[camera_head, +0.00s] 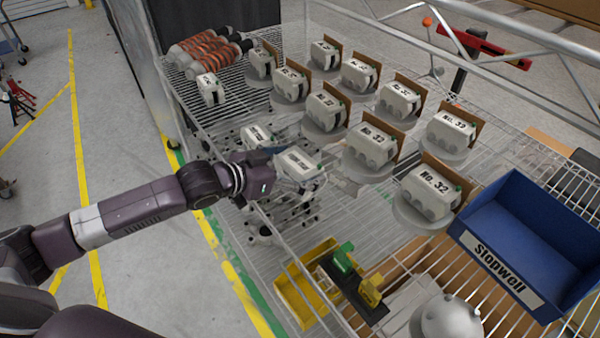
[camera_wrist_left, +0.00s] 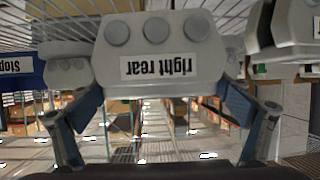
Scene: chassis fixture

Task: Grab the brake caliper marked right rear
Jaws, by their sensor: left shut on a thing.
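The brake caliper marked right rear (camera_wrist_left: 158,45) fills the upper middle of the left wrist view. It is light grey with three round pistons, and its label reads upside down there. My left gripper (camera_wrist_left: 162,100) is shut on it, with one finger at each side. In the head view my left gripper (camera_head: 272,168) is at the shelf's left edge, against a light grey caliper (camera_head: 300,163) whose label is too small to read. Another caliper (camera_head: 258,137) sits just behind it. The gripper's fingertips are mostly hidden in the head view. My right gripper is out of view.
Several calipers labelled No. 32 (camera_head: 432,190) stand in rows on round discs on the wire shelf. A blue Stopwell bin (camera_head: 505,262) is at the right, a yellow tray (camera_head: 290,300) at the front. Orange-coiled shock absorbers (camera_head: 205,48) lie at the back left.

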